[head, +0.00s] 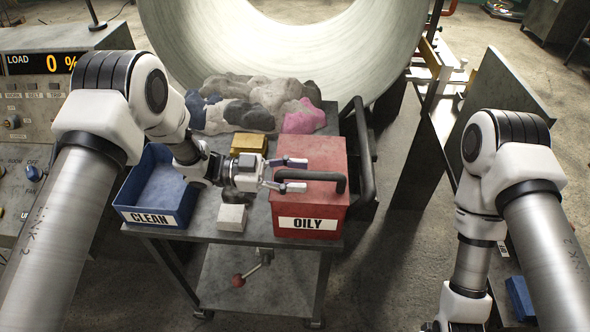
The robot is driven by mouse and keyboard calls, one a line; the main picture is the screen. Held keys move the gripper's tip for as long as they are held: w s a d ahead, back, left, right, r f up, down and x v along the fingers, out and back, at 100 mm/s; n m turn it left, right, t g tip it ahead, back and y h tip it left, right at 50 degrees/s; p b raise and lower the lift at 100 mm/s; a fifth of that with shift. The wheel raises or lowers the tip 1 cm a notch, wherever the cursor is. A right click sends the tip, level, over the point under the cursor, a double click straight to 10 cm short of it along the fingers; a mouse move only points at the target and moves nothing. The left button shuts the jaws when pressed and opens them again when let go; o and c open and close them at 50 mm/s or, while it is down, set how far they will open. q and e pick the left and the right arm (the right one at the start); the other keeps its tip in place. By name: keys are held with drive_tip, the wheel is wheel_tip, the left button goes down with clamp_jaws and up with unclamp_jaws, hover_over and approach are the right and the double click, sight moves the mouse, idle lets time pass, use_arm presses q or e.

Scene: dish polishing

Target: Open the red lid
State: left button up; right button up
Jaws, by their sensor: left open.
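The red bin (275,217) labelled OILY stands at the right end of the cart top, and its red lid (318,155) is shut. A black bar handle (325,177) crosses the lid. My left gripper (296,175) is over the lid's left part, with its two fingers apart, one on the far side and one on the near side of the handle's left end. I cannot tell whether the fingers touch the handle. My right arm hangs down at the right, and its gripper is out of the picture at the bottom edge.
A blue open bin (150,185) labelled CLEAN stands on the left of the cart (205,222). A white block (232,217) and a tan block (249,143) lie between the bins. Rags (265,98) are heaped behind. A control panel (35,110) is at far left.

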use_arm(q)
drive_tip(key=shift+a, duration=0.1)
clamp_jaws()
drive_tip(key=shift+r, duration=0.1)
drive_tip(key=shift+w+r+n+p, duration=0.25)
drive_tip(key=shift+r+n+p, duration=0.2)
drive_tip(key=shift+r, duration=0.35)
drive_tip(key=w+r+n+p, duration=0.1)
drive_tip(key=w+r+n, duration=0.4)
drive_tip(key=w+r, duration=0.3)
drive_tip(key=shift+w+r+p, duration=0.15)
drive_tip(key=shift+r+p, duration=0.2)
drive_tip(key=shift+r, duration=0.65)
